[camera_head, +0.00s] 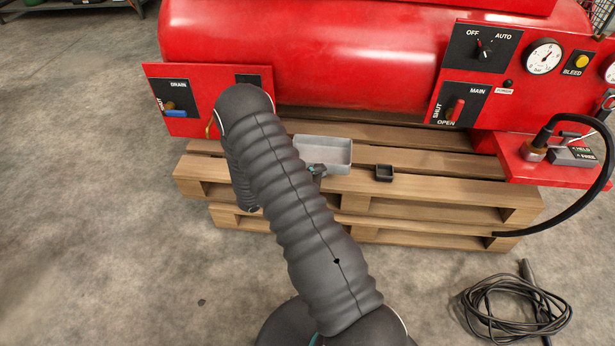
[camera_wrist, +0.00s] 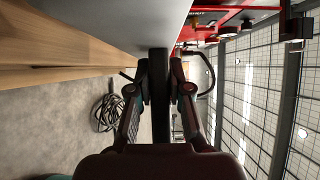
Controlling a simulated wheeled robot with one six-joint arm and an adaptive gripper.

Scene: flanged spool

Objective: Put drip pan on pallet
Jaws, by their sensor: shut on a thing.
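The drip pan (camera_head: 338,153) is a shallow light grey tray at the front of the wooden pallet (camera_head: 420,205), below the red tank. It looks upright; whether it rests on the boards or hangs just above them I cannot tell. My gripper (camera_head: 317,171) is shut on the pan's near side, with my dark arm hiding the pan's left end. In the wrist view, my fingers (camera_wrist: 160,88) close on a dark upright strip, and a broad grey face of the pan (camera_wrist: 110,18) fills the top. The pallet's wood (camera_wrist: 50,45) shows at left.
A small black square dish (camera_head: 384,173) sits on the pallet to the right of the pan. The red tank (camera_head: 300,55) and its panels stand behind. A black hose (camera_head: 590,190) hangs at right. A coiled cable (camera_head: 515,308) lies on the floor at lower right.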

